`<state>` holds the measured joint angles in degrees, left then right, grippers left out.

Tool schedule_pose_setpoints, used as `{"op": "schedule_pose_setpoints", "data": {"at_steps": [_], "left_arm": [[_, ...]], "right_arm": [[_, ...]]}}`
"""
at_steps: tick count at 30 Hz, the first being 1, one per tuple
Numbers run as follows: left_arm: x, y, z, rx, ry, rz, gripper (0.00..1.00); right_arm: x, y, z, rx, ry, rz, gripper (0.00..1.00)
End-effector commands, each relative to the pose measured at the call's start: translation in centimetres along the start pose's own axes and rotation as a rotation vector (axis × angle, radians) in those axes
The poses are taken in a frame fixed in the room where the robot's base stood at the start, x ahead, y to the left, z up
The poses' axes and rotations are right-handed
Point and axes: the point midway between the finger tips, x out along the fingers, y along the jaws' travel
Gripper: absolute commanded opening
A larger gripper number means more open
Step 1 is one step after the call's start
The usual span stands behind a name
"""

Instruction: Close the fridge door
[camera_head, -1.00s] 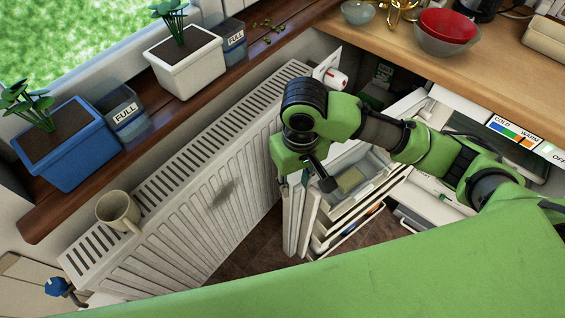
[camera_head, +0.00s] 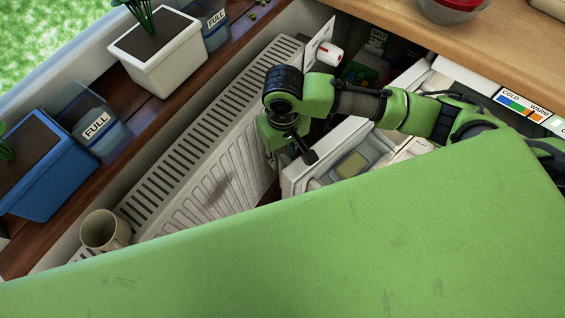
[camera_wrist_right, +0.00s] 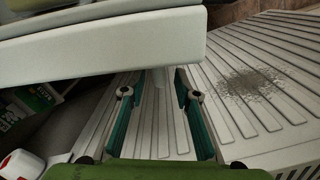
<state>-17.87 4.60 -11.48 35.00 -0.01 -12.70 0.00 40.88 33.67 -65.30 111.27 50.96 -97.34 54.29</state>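The fridge door (camera_head: 292,181) stands open, its inner shelves facing right toward the fridge. A tub with yellow contents (camera_head: 352,165) sits in its top shelf; my green body hides the lower door. My right gripper (camera_head: 303,150) is at the door's outer side, near its top left corner, beside the radiator. In the right wrist view, its two fingers (camera_wrist_right: 158,92) are apart with nothing between them. The white door edge (camera_wrist_right: 110,45) crosses just beyond the fingertips; I cannot tell whether they touch it. My left gripper is not in view.
The ribbed radiator (camera_head: 190,165) stands close to the left of the door. The fridge's COLD/WARM panel (camera_head: 520,104) is at right, under the wooden counter (camera_head: 410,35).

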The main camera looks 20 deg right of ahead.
Motion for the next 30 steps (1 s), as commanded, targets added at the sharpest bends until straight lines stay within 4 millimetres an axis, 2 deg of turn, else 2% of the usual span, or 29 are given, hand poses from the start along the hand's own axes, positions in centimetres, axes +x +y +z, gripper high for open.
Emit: {"op": "schedule_pose_setpoints", "data": {"at_steps": [1,3,9,21,22,24,25,30], "left_arm": [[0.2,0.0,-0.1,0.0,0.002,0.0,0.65],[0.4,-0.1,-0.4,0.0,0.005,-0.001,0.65],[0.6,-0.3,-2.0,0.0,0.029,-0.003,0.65],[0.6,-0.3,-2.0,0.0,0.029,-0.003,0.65],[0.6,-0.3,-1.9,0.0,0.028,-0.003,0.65],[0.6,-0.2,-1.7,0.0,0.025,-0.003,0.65],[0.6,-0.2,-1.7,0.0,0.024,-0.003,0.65],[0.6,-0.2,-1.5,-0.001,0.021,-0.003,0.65]], "right_arm": [[1.2,0.0,0.1,0.001,-0.003,0.001,0.29],[2.5,0.0,0.1,0.0,-0.002,0.001,0.29],[4.9,0.0,0.0,0.0,-0.001,0.0,0.29],[5.7,0.0,0.0,-0.001,0.001,0.0,0.29],[5.7,0.0,0.0,-0.001,0.001,0.0,0.24],[5.7,0.0,0.0,-0.001,0.001,0.0,0.06],[5.7,0.0,0.0,-0.001,0.001,0.0,0.0],[5.6,0.0,0.0,-0.001,0.001,0.0,0.0]]}}
